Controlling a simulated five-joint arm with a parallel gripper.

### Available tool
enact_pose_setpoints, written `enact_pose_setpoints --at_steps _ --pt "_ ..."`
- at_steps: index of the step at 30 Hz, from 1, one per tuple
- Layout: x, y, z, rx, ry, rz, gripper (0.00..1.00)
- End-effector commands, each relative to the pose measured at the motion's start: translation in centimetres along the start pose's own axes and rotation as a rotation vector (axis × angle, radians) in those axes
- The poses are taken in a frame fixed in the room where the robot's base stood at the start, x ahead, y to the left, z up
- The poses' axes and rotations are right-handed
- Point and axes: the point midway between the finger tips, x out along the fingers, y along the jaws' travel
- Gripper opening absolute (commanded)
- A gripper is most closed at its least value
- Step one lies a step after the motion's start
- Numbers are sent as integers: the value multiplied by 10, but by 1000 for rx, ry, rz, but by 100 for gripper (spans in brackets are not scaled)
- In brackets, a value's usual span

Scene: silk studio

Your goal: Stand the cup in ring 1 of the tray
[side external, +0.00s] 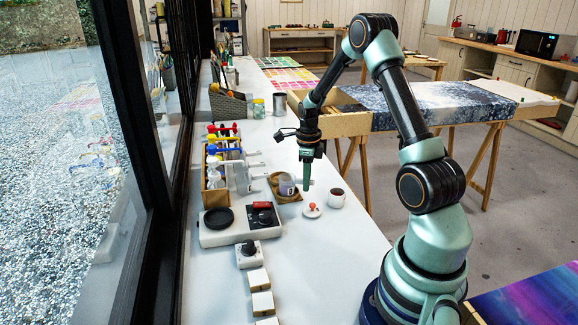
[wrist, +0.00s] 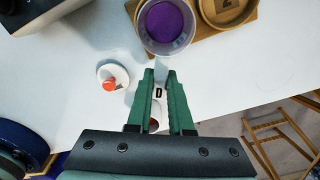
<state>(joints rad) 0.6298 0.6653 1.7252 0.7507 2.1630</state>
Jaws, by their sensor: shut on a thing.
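The cup (side external: 287,186) is clear, with purple contents that also show in the wrist view (wrist: 166,22). Its narrow pale handle, marked D (wrist: 159,88), lies between my fingers. My gripper (side external: 306,184) is shut on this handle, also in the wrist view (wrist: 160,88). The cup looks upright, over the near end of the brown tray (side external: 275,178). In the wrist view the tray (wrist: 246,22) shows an empty ring marked 2, to the right of the cup. The cup hides ring 1, and I cannot tell whether its base touches the tray.
A rack of bottles (side external: 215,172) and a device with a black plate (side external: 219,219) are left of the tray. The counter's front right is clear.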

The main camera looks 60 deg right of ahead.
Motion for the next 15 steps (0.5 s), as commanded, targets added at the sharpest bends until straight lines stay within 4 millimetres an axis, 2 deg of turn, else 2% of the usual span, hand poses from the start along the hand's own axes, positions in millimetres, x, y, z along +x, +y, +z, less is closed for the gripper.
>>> enact_pose_setpoints --at_steps 1,2,4,15 --pt "1 0 0 0 0 0 0" --pt "1 0 0 0 0 -1 27" --pt "1 0 0 0 0 -1 53" --pt "-2 0 0 0 0 0 54"
